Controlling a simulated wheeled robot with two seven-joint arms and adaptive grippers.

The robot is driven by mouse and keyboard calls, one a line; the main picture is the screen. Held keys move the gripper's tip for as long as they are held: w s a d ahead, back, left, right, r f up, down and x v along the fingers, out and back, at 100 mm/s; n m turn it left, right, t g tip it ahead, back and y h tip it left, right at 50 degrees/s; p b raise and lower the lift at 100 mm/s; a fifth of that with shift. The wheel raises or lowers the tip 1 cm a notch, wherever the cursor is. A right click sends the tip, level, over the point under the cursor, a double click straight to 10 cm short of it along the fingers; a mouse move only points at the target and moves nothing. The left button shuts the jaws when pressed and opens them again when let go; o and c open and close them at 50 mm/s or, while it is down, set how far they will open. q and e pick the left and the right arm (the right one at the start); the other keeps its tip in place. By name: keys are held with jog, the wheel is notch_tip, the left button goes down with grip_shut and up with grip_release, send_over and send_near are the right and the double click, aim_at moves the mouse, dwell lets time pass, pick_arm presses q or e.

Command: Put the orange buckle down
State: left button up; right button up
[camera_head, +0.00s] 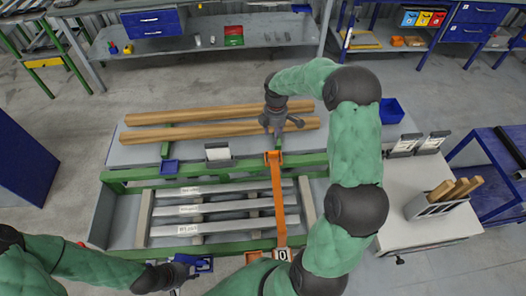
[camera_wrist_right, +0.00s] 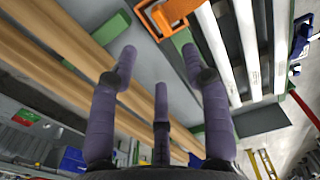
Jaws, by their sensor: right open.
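The orange buckle (camera_head: 273,158) sits at the far end of an orange strap (camera_head: 278,200) that lies across the pale bars; it also shows at the top edge of the right wrist view (camera_wrist_right: 168,15). My right gripper (camera_head: 281,130) is above the table, just beyond the buckle. In the right wrist view its three fingers (camera_wrist_right: 160,72) are spread and empty, with the buckle apart from the fingertips. My left gripper (camera_head: 182,277) is low at the front, close to a blue part (camera_head: 200,264); its fingers are too small and dark to judge.
Two long wooden beams (camera_head: 200,131) lie behind the green rails (camera_head: 130,174). Labelled pale bars (camera_head: 215,209) lie between the rails. A white side table (camera_head: 400,180) at right holds a box with wooden pieces (camera_head: 440,206). A blue bin (camera_head: 391,110) is behind my right arm.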

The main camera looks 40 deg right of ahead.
jog(key=s+a+f+m+y, duration=0.2)
jog(key=a+f+m, duration=0.1)
jog(key=a+f, duration=0.5)
jog(key=s+a+f+m+y, duration=0.1)
jog(key=s+a+f+m, duration=0.15)
jog(key=a+f, duration=0.55)
jog(key=s+a+f+m, duration=0.2)
jog(key=s+a+m, duration=0.2)
jog(key=s+a, duration=0.3)
jog(key=s+a+f+m+y, duration=0.1)
jog(key=s+a+f+m, duration=0.1)
jog(key=s+a+m, duration=0.3)
jog(key=s+a, duration=0.3)
jog(key=s, duration=0.1)
jog(key=shift+a+f, duration=0.2)
jog(key=shift+f, duration=0.2)
